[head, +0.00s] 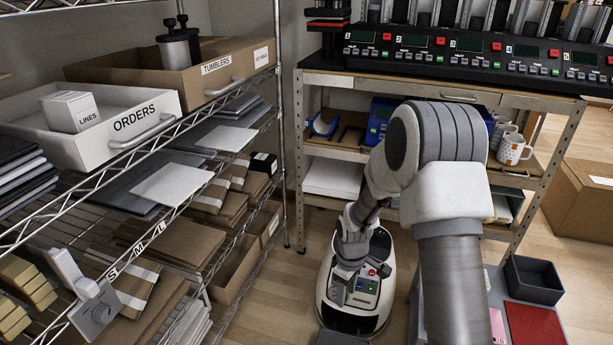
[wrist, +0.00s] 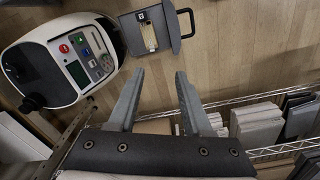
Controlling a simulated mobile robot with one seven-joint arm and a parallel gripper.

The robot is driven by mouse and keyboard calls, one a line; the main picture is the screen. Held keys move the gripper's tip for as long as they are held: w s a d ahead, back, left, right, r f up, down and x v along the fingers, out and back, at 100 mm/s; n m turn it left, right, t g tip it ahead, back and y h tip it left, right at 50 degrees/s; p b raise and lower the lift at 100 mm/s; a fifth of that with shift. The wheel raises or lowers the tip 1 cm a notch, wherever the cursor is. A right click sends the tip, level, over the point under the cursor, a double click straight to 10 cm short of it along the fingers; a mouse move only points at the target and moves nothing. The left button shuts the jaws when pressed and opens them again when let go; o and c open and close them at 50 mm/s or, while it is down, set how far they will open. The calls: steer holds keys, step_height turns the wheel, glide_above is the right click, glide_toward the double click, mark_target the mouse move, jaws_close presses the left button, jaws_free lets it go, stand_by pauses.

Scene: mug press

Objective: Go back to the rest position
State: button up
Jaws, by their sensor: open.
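My gripper (wrist: 160,75) is open and empty in the wrist view, its two grey fingers spread apart. Bare wood floor shows between and beyond the fingers. In the head view my arm bends down in the middle of the picture, between the wire rack and the workbench. The gripper fingers cannot be made out there. No object is held.
A wire rack (head: 150,237) stands close on the left, with an orders tray (head: 112,127) and a tumblers box (head: 203,75). A workbench (head: 330,78) with mug presses stands behind; mugs (head: 512,150) sit on its shelf. A cardboard box (head: 580,200) is right.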

steer(key=s+d+r+m+t, duration=0.1)
steer(key=s+r+m, duration=0.25)
steer(key=r, duration=0.85)
steer(key=s+d+r+m+t, duration=0.2)
steer(key=s+r, duration=0.2)
steer(key=r, duration=0.7)
steer(key=s+r+m+t+p, duration=0.1)
steer(key=s+r+m, duration=0.1)
steer(key=s+r, duration=0.5)
steer(key=s+r+m+t, duration=0.2)
steer(key=s+r+m, duration=0.15)
steer(key=s, duration=0.55)
step_height(320, 180, up, 20)
steer(key=p, duration=2)
steer(key=shift+d+r+n+g, duration=0.25)
steer(key=shift+d+n+g, duration=0.05)
steer(key=shift+d, duration=0.15)
